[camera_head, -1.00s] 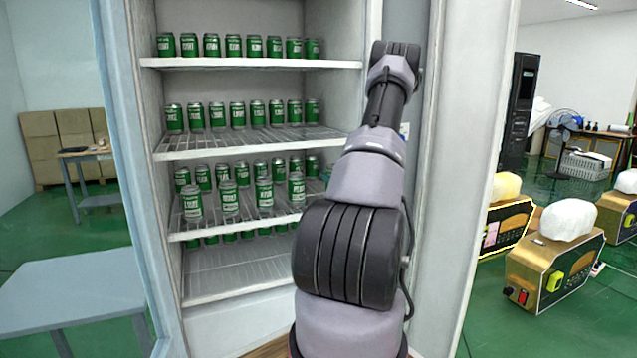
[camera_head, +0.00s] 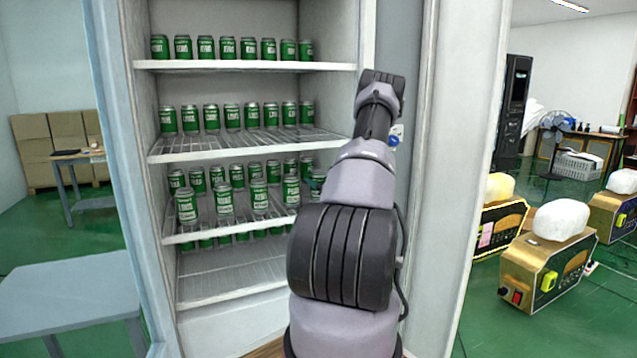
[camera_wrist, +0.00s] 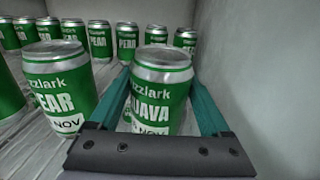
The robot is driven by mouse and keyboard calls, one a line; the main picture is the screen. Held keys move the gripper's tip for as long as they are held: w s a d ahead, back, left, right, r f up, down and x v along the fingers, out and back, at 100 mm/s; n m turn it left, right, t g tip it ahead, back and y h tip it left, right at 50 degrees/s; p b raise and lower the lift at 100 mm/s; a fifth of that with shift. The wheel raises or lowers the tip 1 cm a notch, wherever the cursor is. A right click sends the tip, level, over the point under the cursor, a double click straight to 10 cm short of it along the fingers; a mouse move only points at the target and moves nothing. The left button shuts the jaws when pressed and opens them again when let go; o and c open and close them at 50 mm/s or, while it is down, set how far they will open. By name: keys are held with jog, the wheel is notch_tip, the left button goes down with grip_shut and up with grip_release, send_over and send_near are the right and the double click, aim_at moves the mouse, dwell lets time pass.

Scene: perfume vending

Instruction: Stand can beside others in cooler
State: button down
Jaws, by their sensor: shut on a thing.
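A green and silver can marked GUAVA (camera_wrist: 162,92) sits between the two teal fingers of my gripper (camera_wrist: 160,78) in the wrist view. The gripper is shut on it, and the can looks upright on or just above the shelf. A similar can marked PEAR (camera_wrist: 60,88) stands close to its left, with a narrow gap. A row of several PEAR cans (camera_wrist: 98,40) stands behind. In the head view the held can (camera_head: 317,180) shows partly at the right end of the third shelf (camera_head: 215,232); my arm hides the gripper.
The cooler's side wall (camera_wrist: 262,70) is close on the right of the gripper. The shelf above (camera_head: 240,146) bears a row of cans. More cans show under the third shelf's edge. A cooler door frame (camera_head: 140,150) stands at the left.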

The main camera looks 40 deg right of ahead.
grip_release()
jog(key=shift+f, duration=0.2)
jog(key=shift+r, duration=0.2)
jog(key=shift+s, duration=0.35)
jog(key=s+a, duration=0.2)
jog(key=s, duration=0.9)
jog(key=shift+s+d, duration=0.1)
jog(key=shift+s, duration=0.05)
